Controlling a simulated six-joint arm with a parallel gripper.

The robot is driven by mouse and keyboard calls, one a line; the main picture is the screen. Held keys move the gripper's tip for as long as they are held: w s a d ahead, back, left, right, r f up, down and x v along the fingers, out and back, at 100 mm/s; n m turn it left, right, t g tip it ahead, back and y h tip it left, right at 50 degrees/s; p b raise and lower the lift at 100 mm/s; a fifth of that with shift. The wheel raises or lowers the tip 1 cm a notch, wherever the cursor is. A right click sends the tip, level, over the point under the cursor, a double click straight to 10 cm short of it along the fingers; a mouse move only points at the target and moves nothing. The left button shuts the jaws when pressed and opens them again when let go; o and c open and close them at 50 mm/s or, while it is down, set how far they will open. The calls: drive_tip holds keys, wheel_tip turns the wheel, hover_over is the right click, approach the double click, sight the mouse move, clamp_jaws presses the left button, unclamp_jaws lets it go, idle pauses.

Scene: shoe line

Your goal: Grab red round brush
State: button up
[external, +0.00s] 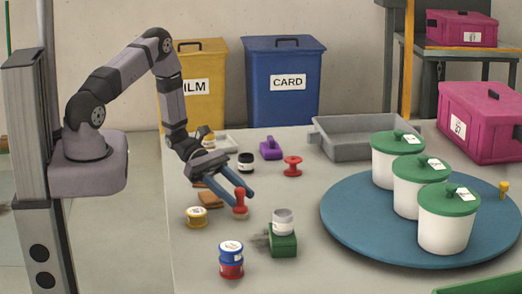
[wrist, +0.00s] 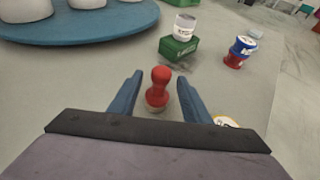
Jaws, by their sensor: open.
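The red round brush (external: 240,203) stands upright on the table, with a knobbed red handle and a pale base. My gripper (external: 240,197) is open, its two blue fingers reaching down toward the brush. In the wrist view the brush (wrist: 160,88) stands between the fingers of my gripper (wrist: 160,92), with a gap on each side. The lower edge of its base is partly close to the gripper body in that view.
A green block with a grey-white tin (external: 283,221) stands right of the brush. Stacked blue and red tins (external: 231,259) and a yellow tin (external: 196,217) are near. A red spool-shaped item (external: 292,166) lies behind. A blue turntable (external: 345,222) carries white tubs with green lids.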

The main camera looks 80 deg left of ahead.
sight(243, 198)
drive_tip(key=shift+r+p+x, duration=0.1)
drive_tip(key=shift+p+x, duration=0.1)
drive_tip(key=shift+x, duration=0.8)
drive_tip(key=shift+r+p+x, duration=0.15)
drive_tip(key=shift+p+x, duration=0.05)
drive_tip(key=shift+x, duration=1.6)
clamp_jaws()
